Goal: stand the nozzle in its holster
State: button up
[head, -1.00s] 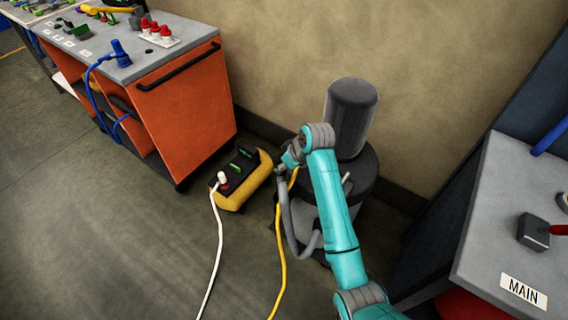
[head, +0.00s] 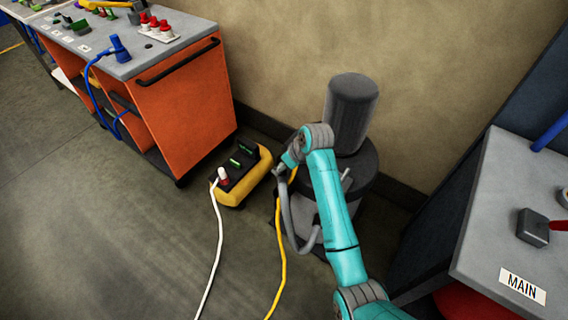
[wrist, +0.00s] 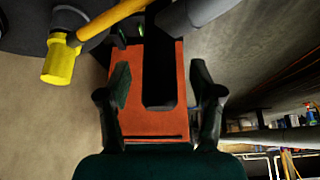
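A grey and black shop vacuum (head: 352,115) stands against the wall in the head view, with a grey hose (head: 289,225) looping down its front left. My gripper (head: 288,161) is beside the vacuum, at the hose's upper end, mostly hidden by my wrist. In the wrist view my gripper (wrist: 162,92) has its two fingers spread. A long dark flat piece (wrist: 160,75), probably the nozzle, lies between them in the picture with a gap on each side. A grey tube (wrist: 205,10) shows beside it. I cannot make out the holster for certain.
A yellow and black power box (head: 243,178) with white and yellow cords sits on the floor left of the vacuum. An orange cart (head: 190,110) is beyond it. A grey bench (head: 500,220) labelled MAIN is at right. A yellow plug (wrist: 61,62) shows in the wrist view.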

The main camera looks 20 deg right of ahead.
jog(key=v, duration=1.2)
jog(key=shift+s+f, duration=0.1)
dwell(0.4)
jog(key=s+a+f+m+t, duration=0.2)
jog(key=s+f+m+t, duration=0.1)
jog(key=s+f, duration=0.8)
jog(key=s+f+m+t+h, duration=0.2)
jog(key=s+f, duration=0.3)
jog(key=s, duration=0.7)
jog(key=s+r+t, duration=0.1)
jog(key=s+r, duration=0.4)
jog(key=s, duration=0.3)
jog(key=s+a+r+t, duration=0.1)
jog(key=s+r+t, duration=0.1)
jog(key=s+r, duration=0.3)
jog(key=s+r+m+t, duration=0.1)
jog(key=s+r+t, duration=0.1)
jog(key=s+r, duration=0.4)
jog(key=s, duration=0.5)
jog(key=shift+s+a+h, duration=0.15)
jog(key=shift+s+h, duration=0.25)
